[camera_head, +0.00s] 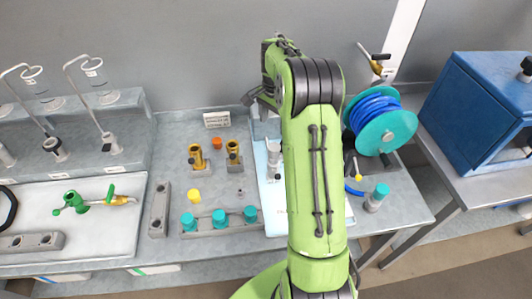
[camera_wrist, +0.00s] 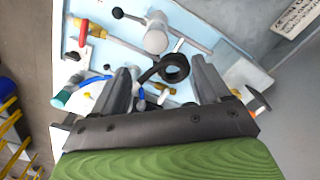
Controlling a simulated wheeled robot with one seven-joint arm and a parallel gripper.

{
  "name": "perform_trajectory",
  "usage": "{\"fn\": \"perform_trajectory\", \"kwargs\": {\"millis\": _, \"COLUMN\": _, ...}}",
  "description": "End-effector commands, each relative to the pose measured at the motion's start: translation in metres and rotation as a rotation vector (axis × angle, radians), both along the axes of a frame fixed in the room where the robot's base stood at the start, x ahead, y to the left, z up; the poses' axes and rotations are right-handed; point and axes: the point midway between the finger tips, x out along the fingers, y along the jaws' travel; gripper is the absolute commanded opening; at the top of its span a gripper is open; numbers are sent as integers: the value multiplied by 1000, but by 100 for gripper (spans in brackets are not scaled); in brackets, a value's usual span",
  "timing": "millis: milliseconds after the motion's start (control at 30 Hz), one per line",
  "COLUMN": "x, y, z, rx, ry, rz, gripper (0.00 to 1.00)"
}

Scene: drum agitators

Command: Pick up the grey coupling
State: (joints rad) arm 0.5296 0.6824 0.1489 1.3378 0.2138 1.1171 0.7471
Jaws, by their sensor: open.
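My gripper (camera_wrist: 163,80) is open, its two dark fingers apart, above a light blue tray (camera_wrist: 112,48). A black ring (camera_wrist: 174,68) shows between the fingers, but I cannot tell whether it lies between them in depth. A grey-white cylinder (camera_wrist: 155,38) with a rounded top stands beyond the fingertips, apart from them. I cannot tell for sure whether this is the grey coupling. In the head view a pale grey cylinder (camera_head: 274,150) stands on the tray (camera_head: 275,226), left of my arm. My gripper (camera_head: 257,95) shows there only in part.
Left of the tray are yellow fittings (camera_head: 195,158) and a grey rack with several teal caps (camera_head: 220,222). A white tray (camera_head: 90,210) holds a green and yellow fitting. Right of my arm stand a blue hose reel (camera_head: 385,130) and a blue cabinet (camera_head: 480,105).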

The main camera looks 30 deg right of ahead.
Motion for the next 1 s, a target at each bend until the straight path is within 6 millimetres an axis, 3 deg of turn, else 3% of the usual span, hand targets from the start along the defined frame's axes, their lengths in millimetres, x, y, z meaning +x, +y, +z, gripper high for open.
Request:
{"fn": "perform_trajectory", "kwargs": {"millis": 300, "x": -2, "y": 1, "z": -78, "rx": 3, "ry": 6, "rz": 4, "gripper": 76}}
{"fn": "perform_trajectory", "kwargs": {"millis": 533, "x": -2, "y": 2, "z": -108, "rx": 2, "ry": 4, "rz": 6, "gripper": 76}}
{"fn": "perform_trajectory", "kwargs": {"millis": 700, "x": -3, "y": 3, "z": -140, "rx": 2, "ry": 5, "rz": 6, "gripper": 76}}
{"fn": "perform_trajectory", "kwargs": {"millis": 1000, "x": -2, "y": 3, "z": -150, "rx": 0, "ry": 1, "rz": 6, "gripper": 76}}
